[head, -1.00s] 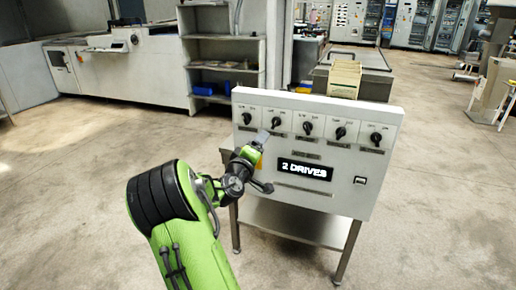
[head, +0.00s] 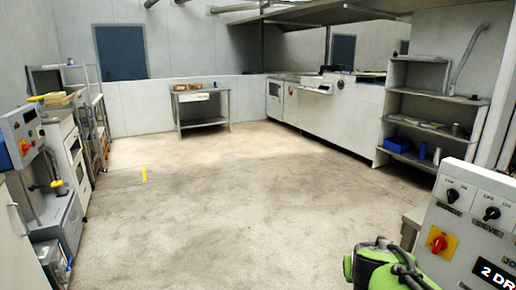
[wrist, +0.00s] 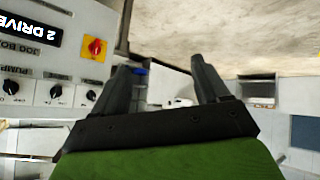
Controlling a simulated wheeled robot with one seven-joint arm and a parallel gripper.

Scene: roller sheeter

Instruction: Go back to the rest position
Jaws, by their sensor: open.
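My gripper (wrist: 165,72) is open and empty in the wrist view, its two dark fingers apart with floor and room beyond. The wrist picture is upside down. The white control panel (head: 432,262) is cut off at the right edge of the head view. It shows black OFF/ON knobs (head: 491,213), a red switch on a yellow plate (head: 438,243) and part of a "2 DR" display. In the wrist view the panel (wrist: 62,72) stands to the left, apart from the fingers. Part of my green arm shows at the bottom of the head view; the fingers are out of that view.
A grey shelf unit (head: 418,92) and a long white machine (head: 340,110) stand at the back right. A small table (head: 202,108) stands at the far wall. Machines and cabinets (head: 75,160) line the left side. The floor (head: 220,210) between is clear.

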